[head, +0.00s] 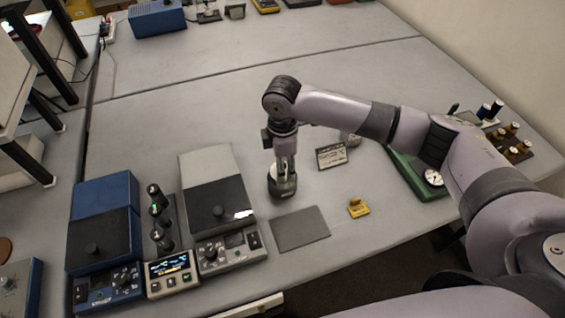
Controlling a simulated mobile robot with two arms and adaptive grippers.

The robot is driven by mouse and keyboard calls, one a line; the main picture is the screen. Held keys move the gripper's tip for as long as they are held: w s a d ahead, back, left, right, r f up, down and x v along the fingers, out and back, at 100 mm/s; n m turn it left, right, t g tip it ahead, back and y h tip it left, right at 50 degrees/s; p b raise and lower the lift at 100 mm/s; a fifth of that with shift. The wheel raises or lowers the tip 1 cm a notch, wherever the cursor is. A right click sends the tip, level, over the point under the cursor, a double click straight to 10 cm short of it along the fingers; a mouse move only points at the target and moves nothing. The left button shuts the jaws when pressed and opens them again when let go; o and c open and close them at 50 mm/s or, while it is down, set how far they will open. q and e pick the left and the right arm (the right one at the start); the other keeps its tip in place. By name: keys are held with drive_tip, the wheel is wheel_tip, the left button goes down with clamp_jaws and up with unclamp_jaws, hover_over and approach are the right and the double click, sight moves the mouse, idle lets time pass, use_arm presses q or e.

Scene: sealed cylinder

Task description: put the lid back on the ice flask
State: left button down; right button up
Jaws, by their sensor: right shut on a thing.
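My right gripper (285,168) points straight down near the middle of the table, just left of the small card. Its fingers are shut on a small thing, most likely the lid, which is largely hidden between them. Directly below the fingertips is a short, dark, round vessel (283,187) with a pale mark low on its front, which looks like the ice flask. It stands upright on the table. I cannot tell whether the held piece touches its rim. My left gripper is not in view.
A flat dark grey mat (300,230) lies in front of the flask, with a yellow piece (358,208) to its right. A grey instrument (217,200) stands close on the left. A green-based device (418,172) is under my right arm. The back table is mostly clear.

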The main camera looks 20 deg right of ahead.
drive_tip(key=o, duration=1)
drive_tip(key=shift+o, duration=0.4)
drive_tip(key=o, duration=0.4)
drive_tip(key=shift+r, duration=0.15)
wheel_tip(320, 180, up, 5)
drive_tip(key=p, duration=0.6)
drive_tip(key=shift+r, duration=0.85)
drive_tip(key=shift+c, duration=0.3)
